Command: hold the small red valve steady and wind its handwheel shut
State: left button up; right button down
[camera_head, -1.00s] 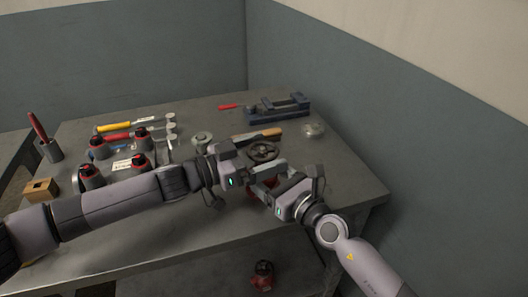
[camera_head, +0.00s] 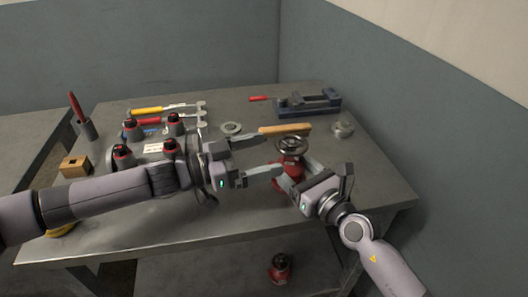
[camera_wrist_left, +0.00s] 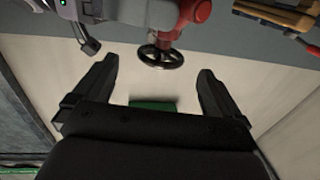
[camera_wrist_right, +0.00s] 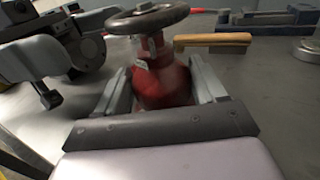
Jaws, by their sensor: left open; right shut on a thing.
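The small red valve (camera_head: 290,168) stands upright near the right part of the table, its grey handwheel (camera_head: 291,146) on top. My right gripper (camera_head: 294,172) is shut on the valve's red body, below the handwheel; the right wrist view shows the body (camera_wrist_right: 163,82) between the fingers and the wheel (camera_wrist_right: 147,17) above them. My left gripper (camera_head: 272,155) is open and empty, just left of the valve, its fingers pointing at it. In the left wrist view the handwheel (camera_wrist_left: 161,57) lies ahead between the open fingers, apart from both.
A wooden-handled tool (camera_head: 285,129) lies just behind the valve. A blue vise (camera_head: 309,102) stands at the back right. Several red-topped grey parts (camera_head: 133,130) and hammers or wrenches lie at the left. Another red valve (camera_head: 280,268) is on the lower shelf.

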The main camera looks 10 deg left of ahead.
pick_arm(q)
jog(key=n+t+y, duration=0.6)
jog(key=t, duration=0.1)
send_near(301, 136)
jog(key=shift+x, duration=3.5)
jog(key=c, duration=1.1)
